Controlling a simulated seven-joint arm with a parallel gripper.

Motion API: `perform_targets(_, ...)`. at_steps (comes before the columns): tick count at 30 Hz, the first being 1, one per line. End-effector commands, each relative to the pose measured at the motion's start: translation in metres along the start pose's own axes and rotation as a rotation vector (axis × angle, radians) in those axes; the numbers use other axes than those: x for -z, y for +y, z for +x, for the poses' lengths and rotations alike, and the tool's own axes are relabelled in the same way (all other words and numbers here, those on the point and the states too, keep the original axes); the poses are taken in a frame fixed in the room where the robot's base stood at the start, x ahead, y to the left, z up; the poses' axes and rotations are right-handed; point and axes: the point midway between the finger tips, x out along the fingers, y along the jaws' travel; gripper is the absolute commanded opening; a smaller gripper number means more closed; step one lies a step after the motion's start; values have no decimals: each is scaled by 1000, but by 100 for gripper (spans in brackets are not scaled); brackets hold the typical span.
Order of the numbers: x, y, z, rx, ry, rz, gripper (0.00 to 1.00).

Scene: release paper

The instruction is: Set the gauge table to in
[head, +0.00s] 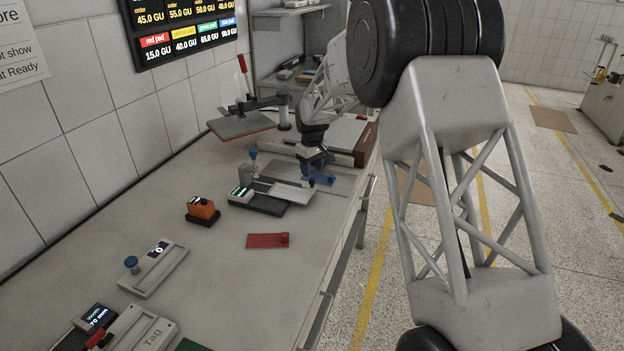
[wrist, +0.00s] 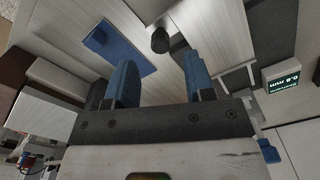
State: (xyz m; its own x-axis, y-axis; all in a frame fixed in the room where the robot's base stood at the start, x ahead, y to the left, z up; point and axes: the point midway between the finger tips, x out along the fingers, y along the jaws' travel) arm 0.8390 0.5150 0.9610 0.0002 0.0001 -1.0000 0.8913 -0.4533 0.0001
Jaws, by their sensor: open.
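The gauge stands mid-bench in the head view, with a black base (head: 266,206), a small green-lit display (head: 241,192) and a blue-topped post. Its pale flat table plate (head: 291,192) reaches right, towards my gripper. My gripper (head: 314,172) is low over the bench, just right of and behind this plate. In the wrist view the blue fingers of my gripper (wrist: 158,62) are apart with nothing held. A dark round knob (wrist: 160,40) shows between and beyond the fingertips; contact cannot be told. The gauge's display (wrist: 285,82) appears to read 0.8 mm.
A blue pad (wrist: 121,48) lies beside the fingers on a pale plate; it also shows in the head view (head: 322,179). An orange device (head: 202,210), a red pad (head: 267,240) and a slider box (head: 154,268) stand nearer. A press (head: 240,125) stands behind. The bench front is partly clear.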

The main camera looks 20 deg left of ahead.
Motion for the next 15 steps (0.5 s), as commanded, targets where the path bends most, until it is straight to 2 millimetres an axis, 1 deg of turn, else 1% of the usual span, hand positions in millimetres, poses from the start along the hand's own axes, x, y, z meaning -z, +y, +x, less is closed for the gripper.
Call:
perform_targets(1,0,0,8,1,-2,0,49)
perform_targets(3,0,0,16,1,-2,0,49)
perform_targets(9,0,0,36,1,-1,0,49)
perform_targets(15,0,0,45,0,0,0,49)
